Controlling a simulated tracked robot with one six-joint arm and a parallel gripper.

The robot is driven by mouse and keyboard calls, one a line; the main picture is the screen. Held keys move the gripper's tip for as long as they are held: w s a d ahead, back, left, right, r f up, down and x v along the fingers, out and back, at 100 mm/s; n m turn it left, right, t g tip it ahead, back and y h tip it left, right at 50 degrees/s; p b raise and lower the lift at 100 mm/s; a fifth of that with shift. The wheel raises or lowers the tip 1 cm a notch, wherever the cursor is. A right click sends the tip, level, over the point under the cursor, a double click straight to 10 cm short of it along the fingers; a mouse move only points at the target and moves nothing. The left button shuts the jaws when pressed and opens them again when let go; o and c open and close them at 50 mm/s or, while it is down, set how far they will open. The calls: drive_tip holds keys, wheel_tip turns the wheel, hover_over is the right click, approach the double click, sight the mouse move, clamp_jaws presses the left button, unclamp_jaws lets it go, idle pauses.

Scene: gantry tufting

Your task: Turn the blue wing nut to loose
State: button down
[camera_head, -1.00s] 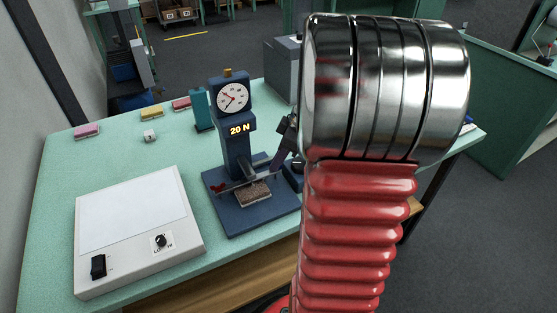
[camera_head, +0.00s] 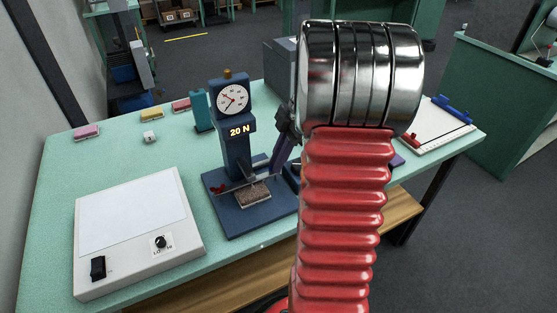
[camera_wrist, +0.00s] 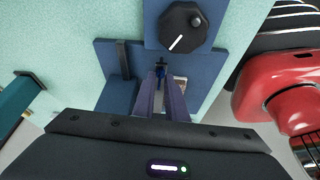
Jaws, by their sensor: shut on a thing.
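A dark blue test stand (camera_head: 237,150) with a round dial and a "20 N" label stands on the green bench. A brown tufted sample (camera_head: 252,194) lies on its base, and a small red wing nut (camera_head: 218,188) is at the left of its clamp bar. My gripper (camera_head: 270,170) reaches down at the right end of that bar. In the wrist view my gripper (camera_wrist: 160,78) has its two purple fingers close together on a small dark blue piece, the blue wing nut (camera_wrist: 161,65). The fingers hide most of it, so its angle is unclear.
A dark knob (camera_wrist: 185,28) with a white line is just beyond the fingers. A white-topped box (camera_head: 130,215) with a switch and dial stands at front left. A white board (camera_head: 440,125) with blue and red parts lies at right. The left rear bench holds small coloured blocks.

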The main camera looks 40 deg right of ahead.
idle(0.3)
drive_tip(key=c, duration=2)
unclamp_jaws()
drive_tip(key=shift+r, duration=0.1)
drive_tip(key=v, duration=1.3)
drive_tip(key=shift+r, duration=0.2)
drive_tip(key=shift+d, duration=0.15)
